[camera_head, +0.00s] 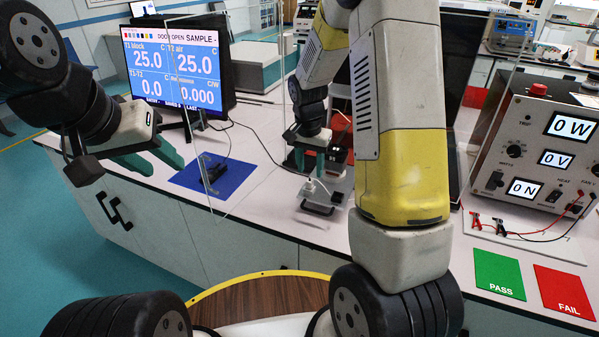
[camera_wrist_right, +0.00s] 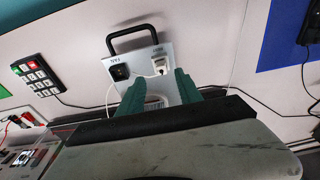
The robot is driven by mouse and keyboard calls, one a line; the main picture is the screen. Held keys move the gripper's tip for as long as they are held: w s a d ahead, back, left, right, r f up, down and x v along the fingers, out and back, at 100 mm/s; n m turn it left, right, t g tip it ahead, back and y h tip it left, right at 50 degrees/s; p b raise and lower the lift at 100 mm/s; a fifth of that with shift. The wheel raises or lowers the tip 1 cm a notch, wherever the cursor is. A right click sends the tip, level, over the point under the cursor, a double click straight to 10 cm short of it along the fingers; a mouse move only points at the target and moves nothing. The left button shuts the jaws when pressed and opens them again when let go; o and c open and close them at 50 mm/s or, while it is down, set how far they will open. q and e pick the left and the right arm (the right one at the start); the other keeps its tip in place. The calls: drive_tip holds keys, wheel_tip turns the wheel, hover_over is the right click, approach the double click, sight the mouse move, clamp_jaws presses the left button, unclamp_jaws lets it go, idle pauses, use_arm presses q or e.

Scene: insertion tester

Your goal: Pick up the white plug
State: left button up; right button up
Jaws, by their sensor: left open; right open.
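The white plug (camera_wrist_right: 160,66) sits in the right-hand socket of a small pale panel (camera_wrist_right: 143,55) with a black handle. It also shows small in the head view (camera_head: 308,187), below my right gripper. My right gripper (camera_wrist_right: 160,80) is open, its green fingers pointing at the panel. In the wrist view the plug appears just beyond and between the fingertips; I cannot tell the exact gap. In the head view the right gripper (camera_head: 309,165) hangs over the table. My left gripper (camera_head: 160,160) is open and empty at the table's left side.
A black plug (camera_wrist_right: 119,72) sits beside the white one on the panel. A white cable runs from the white plug. A blue mat (camera_head: 232,178) holds a black object. A keypad (camera_wrist_right: 36,75) stands nearby. Transparent panels and a meter box (camera_head: 540,150) stand around the table.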

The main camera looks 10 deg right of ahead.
sight(310, 180)
drive_tip(key=f, duration=0.4)
drive_tip(key=shift+w+f, duration=0.25)
drive_tip(key=shift+w, duration=0.05)
drive_tip(key=shift+c, duration=0.2)
clamp_jaws()
drive_tip(key=shift+r, duration=0.1)
